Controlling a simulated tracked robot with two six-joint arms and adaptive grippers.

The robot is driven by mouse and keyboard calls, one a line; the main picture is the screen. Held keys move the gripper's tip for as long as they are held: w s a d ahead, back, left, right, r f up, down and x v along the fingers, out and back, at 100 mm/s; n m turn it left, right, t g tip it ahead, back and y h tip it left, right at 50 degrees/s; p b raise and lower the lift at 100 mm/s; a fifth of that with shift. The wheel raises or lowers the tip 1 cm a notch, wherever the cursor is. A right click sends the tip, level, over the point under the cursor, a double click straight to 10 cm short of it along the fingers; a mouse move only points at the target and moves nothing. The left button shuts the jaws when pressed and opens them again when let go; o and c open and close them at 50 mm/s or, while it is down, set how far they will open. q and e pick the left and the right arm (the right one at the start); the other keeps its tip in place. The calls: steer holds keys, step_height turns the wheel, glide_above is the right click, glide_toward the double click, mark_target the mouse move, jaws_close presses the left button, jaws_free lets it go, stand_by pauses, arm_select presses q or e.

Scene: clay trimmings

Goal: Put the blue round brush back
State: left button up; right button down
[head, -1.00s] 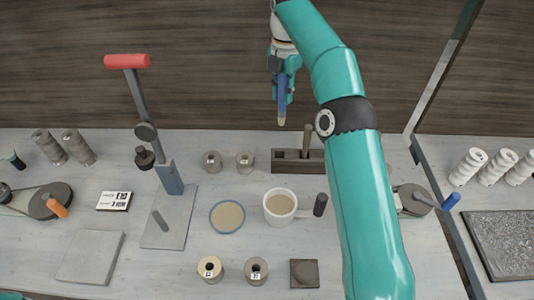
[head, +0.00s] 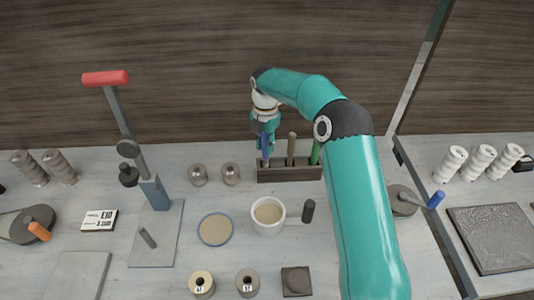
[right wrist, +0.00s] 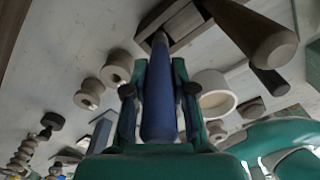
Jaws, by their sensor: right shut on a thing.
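My right gripper (head: 265,130) is shut on the blue round brush (head: 265,150), which points downward. In the head view its lower end is at the left end of the dark brush rack (head: 290,176). The right wrist view shows the blue brush (right wrist: 159,100) between the fingers (right wrist: 158,95), its far end at an opening of the rack (right wrist: 151,22). I cannot tell how deep the end sits. My left gripper is not in view.
A brown-handled brush (head: 292,146) and a green one (head: 315,153) stand in the rack to the right. A lever press (head: 154,190) stands farther left.

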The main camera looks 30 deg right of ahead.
mark_target(265, 152)
step_height(265, 152, down, 5)
steer(key=shift+r+b, duration=0.2)
steer(key=shift+b, duration=0.4)
steer(key=shift+r, duration=0.1)
steer(key=c, duration=1)
jaws_free()
steer(key=shift+o, duration=0.2)
steer(key=shift+r, duration=0.4)
step_height(265, 152, up, 11)
steer(key=shift+s+d+r+p, duration=0.1)
steer(key=shift+r+p, duration=0.05)
steer(key=shift+p, duration=0.45)
